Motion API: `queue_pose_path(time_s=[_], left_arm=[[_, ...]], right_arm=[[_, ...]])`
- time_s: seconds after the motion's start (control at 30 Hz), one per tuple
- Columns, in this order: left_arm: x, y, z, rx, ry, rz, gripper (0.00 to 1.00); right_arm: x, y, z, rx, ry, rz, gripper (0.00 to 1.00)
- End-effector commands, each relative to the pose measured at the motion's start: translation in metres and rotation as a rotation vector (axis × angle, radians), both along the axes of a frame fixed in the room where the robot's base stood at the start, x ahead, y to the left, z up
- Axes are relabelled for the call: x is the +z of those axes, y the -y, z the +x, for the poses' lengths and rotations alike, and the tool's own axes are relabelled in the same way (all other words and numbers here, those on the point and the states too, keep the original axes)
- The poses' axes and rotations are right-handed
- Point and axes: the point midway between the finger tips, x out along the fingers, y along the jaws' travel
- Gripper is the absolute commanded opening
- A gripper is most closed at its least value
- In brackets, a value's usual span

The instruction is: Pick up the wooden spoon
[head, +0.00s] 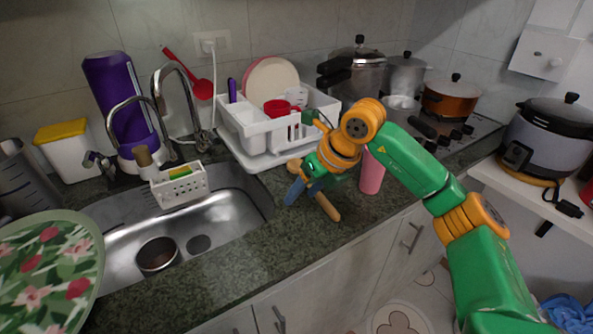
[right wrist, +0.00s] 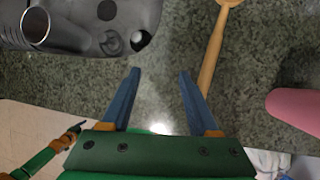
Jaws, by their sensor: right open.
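The wooden spoon (head: 327,207) lies on the dark granite counter between the sink and the pink cup. Its handle points towards the counter's front edge, and my right gripper hides part of it in the head view. My right gripper (head: 300,194) is open and empty, pointing down above the counter by the spoon. In the right wrist view, the spoon (right wrist: 214,45) runs from the top edge down behind the right-hand finger of my right gripper (right wrist: 160,72). It is not centred between the fingers there. My left gripper is not seen.
A pink cup (head: 372,172) stands right of the spoon. The steel sink (head: 120,240) is to the left, with a white caddy (head: 180,188) at its back. A white dish rack (head: 262,135) stands behind. The counter in front of the gripper is clear.

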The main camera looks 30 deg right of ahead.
Motion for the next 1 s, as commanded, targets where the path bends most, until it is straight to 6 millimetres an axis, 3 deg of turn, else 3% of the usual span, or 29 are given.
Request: queue_pose_path(time_s=[0.03, 0.1, 0.17, 0.53, 0.8, 1.0], left_arm=[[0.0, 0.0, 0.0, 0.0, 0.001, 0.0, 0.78], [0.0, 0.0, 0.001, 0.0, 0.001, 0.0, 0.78], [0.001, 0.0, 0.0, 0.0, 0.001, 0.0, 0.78], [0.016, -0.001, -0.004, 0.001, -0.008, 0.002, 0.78], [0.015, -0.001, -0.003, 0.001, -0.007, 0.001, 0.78], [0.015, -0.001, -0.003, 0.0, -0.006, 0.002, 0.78]], right_arm=[[0.008, 0.027, -0.004, -0.07, -0.019, -0.071, 0.61], [0.013, 0.051, -0.011, -0.139, -0.048, -0.137, 0.61], [0.013, 0.061, -0.013, -0.167, -0.063, -0.162, 0.61], [-0.044, 0.062, 0.01, -0.168, -0.068, -0.167, 0.61], [-0.051, 0.062, 0.012, -0.166, -0.064, -0.166, 0.61], [-0.05, 0.062, 0.012, -0.166, -0.064, -0.165, 0.07]])
